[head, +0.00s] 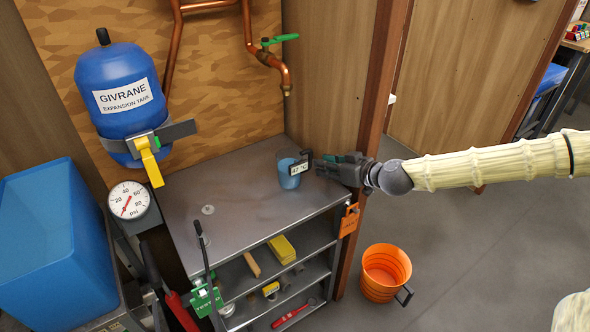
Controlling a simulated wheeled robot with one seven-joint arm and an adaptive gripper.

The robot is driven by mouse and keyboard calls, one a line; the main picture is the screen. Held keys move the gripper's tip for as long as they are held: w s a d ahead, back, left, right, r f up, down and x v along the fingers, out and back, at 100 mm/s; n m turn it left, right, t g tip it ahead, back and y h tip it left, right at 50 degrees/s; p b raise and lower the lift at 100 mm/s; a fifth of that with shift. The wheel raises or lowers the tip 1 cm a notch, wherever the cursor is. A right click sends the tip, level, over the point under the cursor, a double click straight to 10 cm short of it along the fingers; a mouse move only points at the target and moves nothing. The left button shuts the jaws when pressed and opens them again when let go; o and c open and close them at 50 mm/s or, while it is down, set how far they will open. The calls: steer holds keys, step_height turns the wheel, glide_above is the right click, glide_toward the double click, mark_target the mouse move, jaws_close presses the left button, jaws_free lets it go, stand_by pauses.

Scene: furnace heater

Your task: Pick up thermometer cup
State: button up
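The thermometer cup (288,178) is blue and stands upright on the metal shelf top (240,212), near its back right. A small white display showing a reading in °C sits on the cup's right side, with a dark part beside it. My gripper (320,166) reaches in from the right, with its dark fingers right beside the display side of the cup. The fingers are small and overlap the dark part, so I cannot tell whether they touch it or how far apart they are.
Below are shelves with a yellow sponge-like block (282,249) and tools. An orange tag (349,220) hangs at the right edge, above an orange bucket (385,272) on the floor. A copper pipe (284,75) ends above the cup. The shelf top left of the cup is mostly clear.

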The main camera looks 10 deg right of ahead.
steer(key=shift+x, duration=2.55)
steer(key=shift+w+d+r, duration=0.1)
steer(key=shift+r, duration=0.1)
jaws_close()
